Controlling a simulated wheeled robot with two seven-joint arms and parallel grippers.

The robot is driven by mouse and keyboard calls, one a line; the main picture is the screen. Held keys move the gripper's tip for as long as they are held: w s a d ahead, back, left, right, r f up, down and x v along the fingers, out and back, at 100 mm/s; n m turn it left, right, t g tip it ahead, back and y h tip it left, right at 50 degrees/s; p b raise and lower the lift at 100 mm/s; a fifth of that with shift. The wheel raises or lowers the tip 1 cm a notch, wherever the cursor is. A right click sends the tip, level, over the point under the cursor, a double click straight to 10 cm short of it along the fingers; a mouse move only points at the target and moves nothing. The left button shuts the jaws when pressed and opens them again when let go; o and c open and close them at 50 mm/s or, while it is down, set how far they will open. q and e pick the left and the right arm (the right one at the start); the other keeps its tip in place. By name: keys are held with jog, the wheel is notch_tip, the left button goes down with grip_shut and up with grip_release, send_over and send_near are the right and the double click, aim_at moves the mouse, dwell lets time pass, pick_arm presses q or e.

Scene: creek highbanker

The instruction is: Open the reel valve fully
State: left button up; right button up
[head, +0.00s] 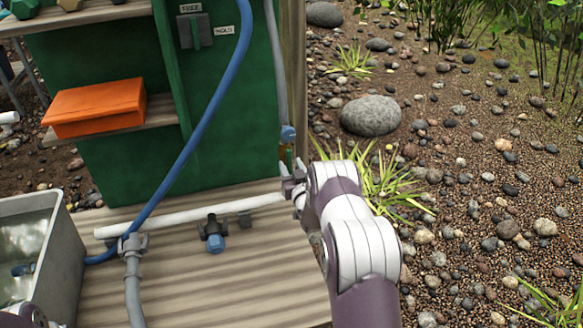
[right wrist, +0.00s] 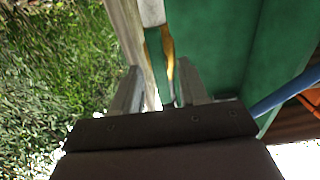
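I cannot tell for sure which fitting is the reel valve. A small valve with a blue knob (head: 216,242) sits on the white pipe (head: 185,214) across the wooden deck. A blue fitting (head: 288,133) ends the grey hose at the green panel's right edge. My right gripper (head: 292,178) is at that panel's lower right corner, largely hidden by its own wrist.
An orange box (head: 95,108) lies on a shelf. A grey tub (head: 68,255) stands at left. Stony ground with a boulder (head: 370,115) lies right.

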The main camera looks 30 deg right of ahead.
jog(key=shift+s+r, duration=0.1)
jog(key=p+v, duration=0.5)
jog(key=v, duration=0.7)
jog(key=shift+s+a, duration=0.15)
jog(key=shift+s, duration=0.1)
